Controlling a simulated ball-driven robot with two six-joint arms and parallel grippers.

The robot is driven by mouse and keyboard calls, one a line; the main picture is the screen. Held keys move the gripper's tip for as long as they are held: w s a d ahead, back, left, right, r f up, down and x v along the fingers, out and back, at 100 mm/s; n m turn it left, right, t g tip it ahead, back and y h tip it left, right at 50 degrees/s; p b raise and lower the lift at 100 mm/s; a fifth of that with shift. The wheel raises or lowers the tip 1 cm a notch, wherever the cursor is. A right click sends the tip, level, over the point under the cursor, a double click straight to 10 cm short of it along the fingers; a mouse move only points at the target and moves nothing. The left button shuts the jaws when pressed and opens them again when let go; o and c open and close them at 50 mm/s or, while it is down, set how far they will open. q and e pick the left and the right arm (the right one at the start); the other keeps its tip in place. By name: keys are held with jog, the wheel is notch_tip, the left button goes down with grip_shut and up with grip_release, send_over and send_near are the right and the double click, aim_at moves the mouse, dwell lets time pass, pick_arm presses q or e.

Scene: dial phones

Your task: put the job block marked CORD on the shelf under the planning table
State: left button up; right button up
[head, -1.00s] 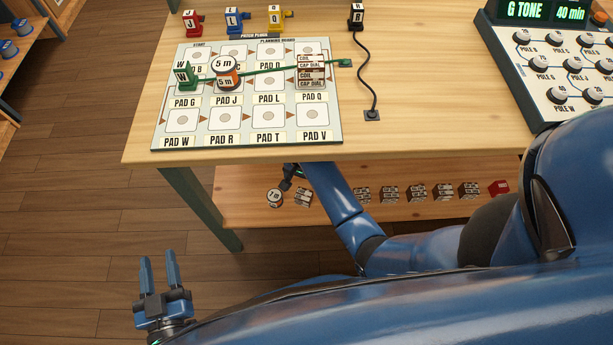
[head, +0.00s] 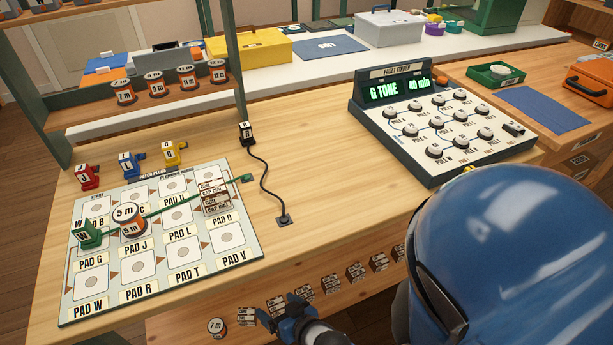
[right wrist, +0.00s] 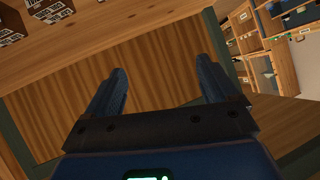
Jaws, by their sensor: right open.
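The planning table (head: 330,225) carries the planning board (head: 130,287). Its shelf (head: 185,325) below holds a row of small dark job blocks with white labels, one (head: 246,317) beside a 7 m reel (head: 216,327) and others (head: 356,272) to the right. The labels are too small to read, so I cannot tell which is CORD. My right gripper (head: 285,308) is at the front of this row. In the right wrist view it (right wrist: 160,90) is open and empty, with blocks (right wrist: 50,8) at the upper left. My left gripper is out of view.
The fault finder (head: 445,125) stands at the right. The table's middle is clear.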

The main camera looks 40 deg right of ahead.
jog(key=s+d+r+n+t, duration=0.1)
jog(key=s+r+t, duration=0.2)
jog(key=r, duration=0.4)
jog(key=s+r+n+t, duration=0.1)
jog(key=s+r+t, duration=0.1)
jog(key=s+r, duration=0.3)
notch_tip(320, 180, up, 3)
jog(key=shift+s+d+r+t+h, duration=0.1)
jog(key=shift+s+d+t+h, duration=0.2)
jog(key=shift+s+d+t, duration=0.1)
